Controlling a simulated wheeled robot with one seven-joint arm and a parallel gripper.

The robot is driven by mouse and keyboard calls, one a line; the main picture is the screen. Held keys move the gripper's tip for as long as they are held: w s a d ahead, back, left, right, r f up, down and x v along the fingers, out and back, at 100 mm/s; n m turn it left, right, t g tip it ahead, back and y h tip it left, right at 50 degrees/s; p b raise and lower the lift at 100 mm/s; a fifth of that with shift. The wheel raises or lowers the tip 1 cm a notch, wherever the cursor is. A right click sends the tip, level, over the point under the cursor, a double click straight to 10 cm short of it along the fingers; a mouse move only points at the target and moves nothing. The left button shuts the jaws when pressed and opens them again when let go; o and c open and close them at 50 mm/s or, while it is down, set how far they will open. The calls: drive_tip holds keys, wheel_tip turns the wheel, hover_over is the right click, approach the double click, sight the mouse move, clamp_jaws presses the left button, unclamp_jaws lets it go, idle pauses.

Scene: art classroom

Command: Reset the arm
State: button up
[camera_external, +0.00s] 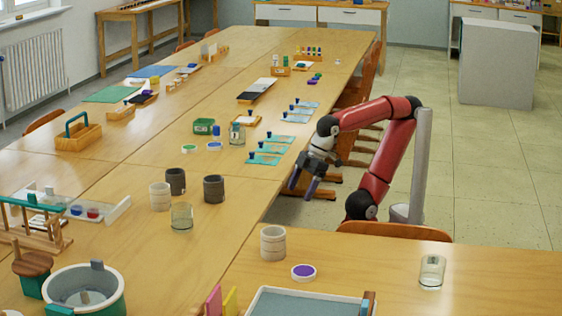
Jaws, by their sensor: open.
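My gripper (304,187) hangs at the end of my red arm (392,150), near the right edge of the long wooden table. Its two dark fingers point down and to the left. The fingers are apart and nothing shows between them. My arm rises from its base beside the table, bends at a high elbow and reaches left. The gripper is close in the picture to the nearest teal card (262,160), with a visible gap between them. I cannot tell its exact height above the table edge.
Grey cups (214,189), a glass jar (181,217) and a cream container (273,243) stand left and in front of the gripper. Several teal cards with blue-topped items lie along the table edge. A chair (395,231) is beside my arm.

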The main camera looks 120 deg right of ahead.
drive_tip(key=s+f, duration=0.1)
drive_tip(key=f, duration=0.1)
drive_tip(key=s+f, duration=0.2)
drive_tip(key=shift+s, duration=0.1)
